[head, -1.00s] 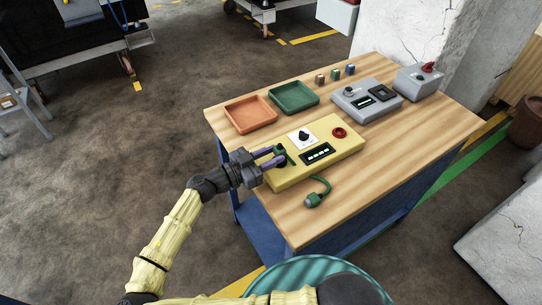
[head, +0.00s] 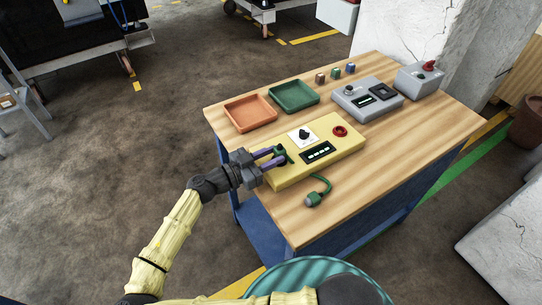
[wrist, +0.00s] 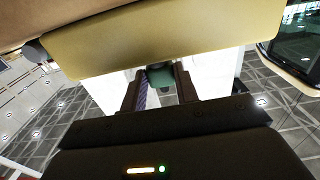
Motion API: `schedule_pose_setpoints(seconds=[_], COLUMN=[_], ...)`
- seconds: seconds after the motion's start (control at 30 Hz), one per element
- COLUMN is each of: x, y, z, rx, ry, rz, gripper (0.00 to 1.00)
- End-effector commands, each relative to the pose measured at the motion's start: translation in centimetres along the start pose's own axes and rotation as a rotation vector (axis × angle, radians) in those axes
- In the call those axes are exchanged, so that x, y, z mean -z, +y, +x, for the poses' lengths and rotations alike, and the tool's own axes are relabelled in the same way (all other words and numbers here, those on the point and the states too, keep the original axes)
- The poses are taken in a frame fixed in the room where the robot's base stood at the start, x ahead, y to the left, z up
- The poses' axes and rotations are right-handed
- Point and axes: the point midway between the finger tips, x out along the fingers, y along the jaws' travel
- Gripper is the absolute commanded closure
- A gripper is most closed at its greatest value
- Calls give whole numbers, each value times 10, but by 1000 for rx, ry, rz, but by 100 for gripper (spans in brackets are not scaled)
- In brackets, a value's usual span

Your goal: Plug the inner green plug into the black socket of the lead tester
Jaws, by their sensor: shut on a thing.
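My gripper (head: 279,155) is at the left end of the yellow box (head: 325,150), its purple-grey fingers shut on a dark green plug (head: 281,149). In the wrist view, the green plug (wrist: 160,76) sits between my fingers, under the edge of the yellow box (wrist: 170,35). The plug is partly hidden by the fingers, and I cannot tell whether it is clear of the box. A second green plug (head: 314,199) lies on the table on a short green lead from the box front. A grey unit (head: 366,100), which may be the lead tester, has a black square socket (head: 381,91).
The wooden trolley top (head: 380,170) carries an orange tray (head: 250,112), a green tray (head: 294,96) and small coloured cylinders (head: 335,74). A grey box with a red button (head: 429,66) stands at the far right. The right front of the top is clear.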

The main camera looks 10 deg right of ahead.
Motion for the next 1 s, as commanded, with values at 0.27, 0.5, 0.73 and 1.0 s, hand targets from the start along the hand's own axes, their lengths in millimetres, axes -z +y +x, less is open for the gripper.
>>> schedule_pose_setpoints(seconds=[0.27,0.5,0.73,1.0], x=[-5,-8,-12,-11], y=[0,0,0,0], z=[0,0,0,0], rx=[0,0,0,0], ry=[0,0,0,0], rz=[0,0,0,0], gripper=[97,97,97,45])
